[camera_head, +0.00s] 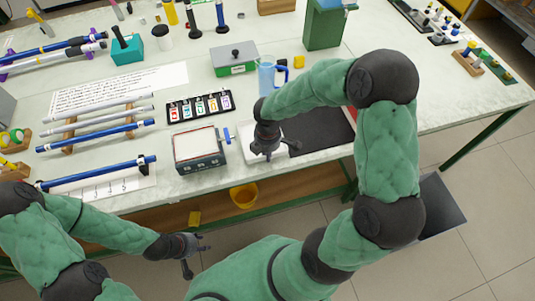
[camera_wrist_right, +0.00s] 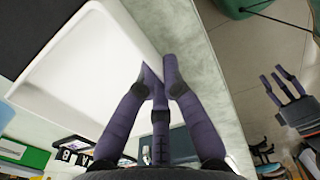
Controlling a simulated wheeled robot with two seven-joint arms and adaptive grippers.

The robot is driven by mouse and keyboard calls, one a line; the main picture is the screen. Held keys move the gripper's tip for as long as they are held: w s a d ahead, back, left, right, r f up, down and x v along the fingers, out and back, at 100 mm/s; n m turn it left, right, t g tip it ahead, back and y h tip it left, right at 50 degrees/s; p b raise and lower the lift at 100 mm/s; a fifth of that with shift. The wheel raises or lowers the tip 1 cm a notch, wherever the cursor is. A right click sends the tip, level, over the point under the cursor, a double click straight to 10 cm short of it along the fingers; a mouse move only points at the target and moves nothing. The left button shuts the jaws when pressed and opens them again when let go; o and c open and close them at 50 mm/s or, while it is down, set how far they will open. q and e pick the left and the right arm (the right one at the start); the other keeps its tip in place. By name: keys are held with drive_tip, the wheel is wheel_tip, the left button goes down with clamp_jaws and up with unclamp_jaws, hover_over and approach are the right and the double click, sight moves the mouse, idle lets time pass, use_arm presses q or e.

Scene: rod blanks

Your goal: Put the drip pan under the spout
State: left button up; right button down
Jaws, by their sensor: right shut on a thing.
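The white tray that looks like the drip pan (camera_wrist_right: 85,75) fills the left of the right wrist view. In the head view the pan (camera_head: 245,136) lies near the table's front edge, partly hidden by my right gripper. My right gripper (camera_head: 268,155) points down at the pan; in the wrist view its fingers (camera_wrist_right: 160,80) are closed together on the pan's rim. My left gripper (camera_head: 194,256) is open and empty in front of the table, and shows in the wrist view (camera_wrist_right: 285,95). A green box-like stand (camera_head: 325,25) is at the back; I cannot make out a spout.
A dark mat (camera_head: 318,133) lies right of the pan. A grey box with a pale top (camera_head: 199,148) stands left of it, and a blue jug (camera_head: 266,76) behind. A yellow bucket (camera_head: 243,196) is below the table edge.

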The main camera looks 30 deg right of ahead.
drive_tip(key=shift+f, duration=0.15)
drive_tip(key=c, duration=1.4)
unclamp_jaws()
wheel_tip(320, 180, up, 12)
drive_tip(key=p, duration=0.4)
drive_tip(key=shift+r, duration=0.2)
